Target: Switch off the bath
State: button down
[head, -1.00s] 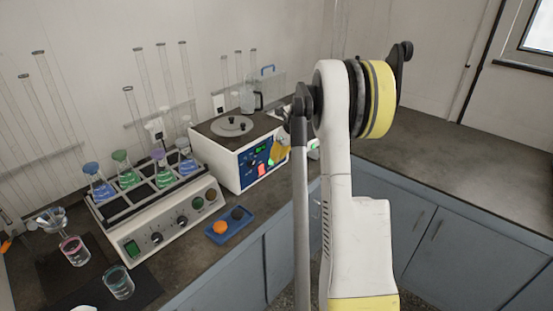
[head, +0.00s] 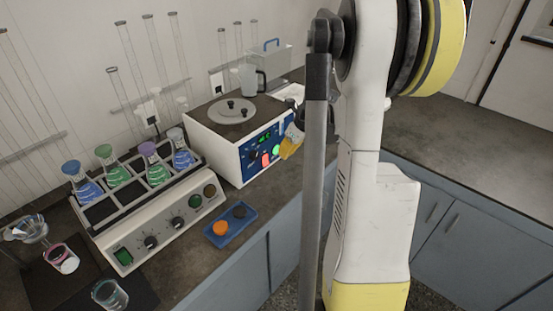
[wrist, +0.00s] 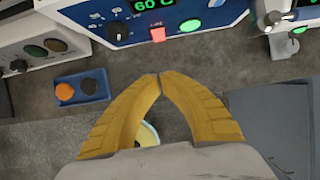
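The bath is a white box (head: 219,159) with a lid on top and a blue front panel. The panel shows in the wrist view (wrist: 75,15) with a lit green display (wrist: 153,4) reading 60 C. Below the display are a black knob (wrist: 117,31), a red rocker switch (wrist: 158,35) and a lit green round lamp or button (wrist: 190,26). The red switch also shows in the head view (head: 266,159). My gripper (wrist: 158,76) has yellow fingers with tips together and nothing between them. The tips point at the panel just below the red switch, apparently apart from it. In the head view my gripper (head: 291,147) is right of the switch.
A blue tray (head: 230,226) with an orange and a dark round piece lies before the bath. Left stands a shaker (head: 150,225) with several flasks. Another device (wrist: 284,20) is right of the bath. Beakers stand at the front left.

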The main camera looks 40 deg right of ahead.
aim_at(266, 160)
jog(key=b+x, duration=0.3)
jog(key=x, duration=0.6)
jog(key=w, duration=0.1)
jog(key=w+f+b, duration=0.1)
jog(key=w, duration=0.1)
jog(key=shift+a+f+b, duration=0.1)
jog(key=shift+f+b, duration=0.15)
jog(key=shift+b, duration=0.05)
jog(key=shift+w, duration=0.45)
jog(key=shift+w+f+b, duration=0.4)
jog(key=shift+w+f, duration=0.05)
jog(key=shift+f, duration=0.15)
jog(key=shift+r, duration=0.25)
